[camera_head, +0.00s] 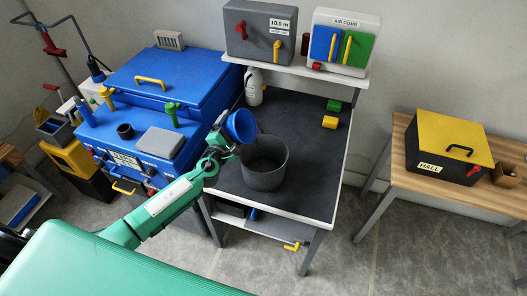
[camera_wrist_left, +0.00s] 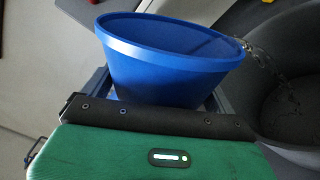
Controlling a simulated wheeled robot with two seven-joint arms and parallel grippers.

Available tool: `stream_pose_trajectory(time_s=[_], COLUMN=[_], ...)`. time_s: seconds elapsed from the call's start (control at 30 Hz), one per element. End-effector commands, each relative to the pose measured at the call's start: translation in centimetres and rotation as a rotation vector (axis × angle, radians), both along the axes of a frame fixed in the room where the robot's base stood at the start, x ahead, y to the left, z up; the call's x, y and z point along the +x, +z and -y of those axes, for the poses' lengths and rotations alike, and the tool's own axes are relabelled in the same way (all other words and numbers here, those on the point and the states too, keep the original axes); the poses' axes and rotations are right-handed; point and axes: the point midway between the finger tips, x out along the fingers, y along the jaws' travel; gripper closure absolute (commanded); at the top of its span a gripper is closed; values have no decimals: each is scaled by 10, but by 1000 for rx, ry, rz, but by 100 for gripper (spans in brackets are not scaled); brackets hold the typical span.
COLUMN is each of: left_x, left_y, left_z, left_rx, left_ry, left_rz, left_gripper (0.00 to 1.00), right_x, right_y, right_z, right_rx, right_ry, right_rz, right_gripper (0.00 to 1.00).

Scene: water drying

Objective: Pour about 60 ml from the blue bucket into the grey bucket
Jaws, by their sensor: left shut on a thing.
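The blue bucket (camera_head: 241,125) is held in my left gripper (camera_head: 224,138), tilted with its mouth toward the grey bucket (camera_head: 264,164). The grey bucket is dark, open and upright on the table, just right of and below the blue one. In the left wrist view the blue bucket (camera_wrist_left: 165,65) sits in front of my gripper, its rim close to the grey bucket (camera_wrist_left: 300,125). A thin clear streak, seemingly water, runs from the blue rim toward the grey bucket. The water levels cannot be read. My right gripper is out of view.
The dark table (camera_head: 300,125) has free room behind the grey bucket. A white bottle (camera_head: 254,87), a green block (camera_head: 334,105) and a yellow block (camera_head: 330,122) stand farther back. A blue machine (camera_head: 150,75) stands left. A shelf (camera_head: 300,68) holds two boxes behind.

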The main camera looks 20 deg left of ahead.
Motion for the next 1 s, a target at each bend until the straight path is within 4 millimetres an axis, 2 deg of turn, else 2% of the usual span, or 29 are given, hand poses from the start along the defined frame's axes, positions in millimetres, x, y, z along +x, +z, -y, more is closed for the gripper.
stream_pose_trajectory(time_s=[1.0], left_x=[0], left_y=[4], left_z=[1], left_rx=[40], left_ry=[0], left_rz=[2], left_gripper=[40], right_x=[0], right_y=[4], right_z=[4], right_rx=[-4], right_ry=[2], right_rz=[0], right_gripper=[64])
